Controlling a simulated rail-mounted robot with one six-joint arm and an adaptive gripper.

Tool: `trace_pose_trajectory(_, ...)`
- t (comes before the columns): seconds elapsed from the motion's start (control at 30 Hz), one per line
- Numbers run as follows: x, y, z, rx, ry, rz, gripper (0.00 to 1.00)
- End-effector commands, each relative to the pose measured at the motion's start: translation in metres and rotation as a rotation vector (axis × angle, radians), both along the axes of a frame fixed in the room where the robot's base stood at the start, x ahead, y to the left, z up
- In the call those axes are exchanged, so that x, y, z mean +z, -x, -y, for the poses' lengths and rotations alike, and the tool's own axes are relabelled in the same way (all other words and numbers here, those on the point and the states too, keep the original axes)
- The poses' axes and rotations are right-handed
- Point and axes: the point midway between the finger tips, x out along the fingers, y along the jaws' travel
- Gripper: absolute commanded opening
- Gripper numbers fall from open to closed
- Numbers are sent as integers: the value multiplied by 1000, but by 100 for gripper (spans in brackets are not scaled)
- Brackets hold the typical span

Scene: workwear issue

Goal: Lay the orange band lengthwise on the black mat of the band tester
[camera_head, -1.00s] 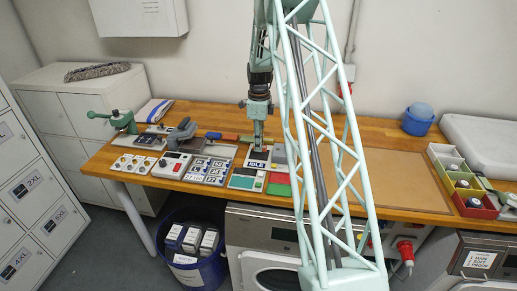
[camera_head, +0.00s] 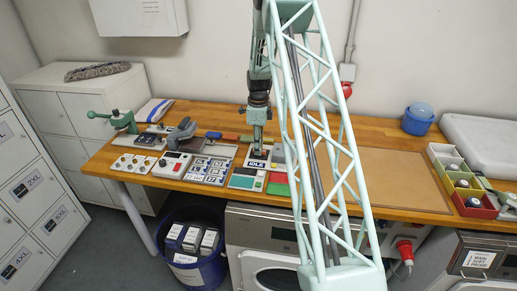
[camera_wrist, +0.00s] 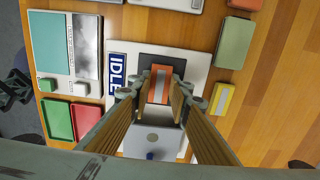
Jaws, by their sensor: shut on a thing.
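The orange band (camera_wrist: 161,82), with a pale grey stripe across it, is between the fingertips of my gripper (camera_wrist: 160,91) in the wrist view. My gripper is shut on it. The band is over the black mat (camera_wrist: 182,66) of the band tester, with its long side running up and down the picture. I cannot tell whether it touches the mat. The band tester (camera_wrist: 199,73) is a pale plate with a blue and white IDLE label (camera_wrist: 117,70) left of the mat. In the head view my gripper (camera_head: 258,150) is down over the tester, and the band is too small to see clearly.
Left of the tester is a device with a teal panel (camera_wrist: 48,44) and green and red pads. A green block (camera_wrist: 235,42) and a yellow block (camera_wrist: 222,99) lie to its right. In the head view, a bare brown board (camera_head: 405,180) lies farther right, before small coloured bins (camera_head: 470,203).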

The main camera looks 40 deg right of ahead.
Motion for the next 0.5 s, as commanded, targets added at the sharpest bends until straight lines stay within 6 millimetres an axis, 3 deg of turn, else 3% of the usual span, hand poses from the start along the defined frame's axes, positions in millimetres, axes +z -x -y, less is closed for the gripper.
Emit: trace_pose_trajectory(0.5,-5,0,0,0,0,0,12)
